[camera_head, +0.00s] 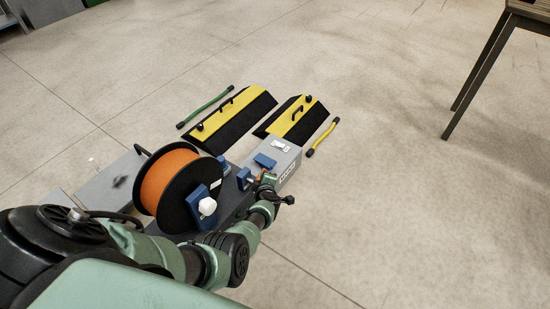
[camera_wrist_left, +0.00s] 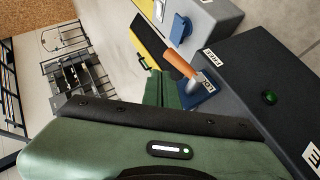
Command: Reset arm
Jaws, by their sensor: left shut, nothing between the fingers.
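My left arm comes in from the lower left in the head view and reaches over the reel unit. Its gripper (camera_head: 267,182) is small and partly hidden there, beside the blue blocks at the unit's right end. In the left wrist view the green gripper (camera_wrist_left: 161,88) is shut and holds nothing. An orange cable end (camera_wrist_left: 180,62) with a metal tip stands at a blue socket (camera_wrist_left: 203,93) just right of the gripper; I cannot tell whether they touch. My right gripper is not in view.
An orange cable reel (camera_head: 168,185) with black flanges stands left of the gripper. A grey box (camera_head: 285,168) is close behind it. Two yellow-black ramps (camera_head: 238,112) (camera_head: 294,116), a green tube (camera_head: 203,107) and a yellow tube (camera_head: 324,137) lie beyond. The floor at right is clear up to a table (camera_head: 489,62).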

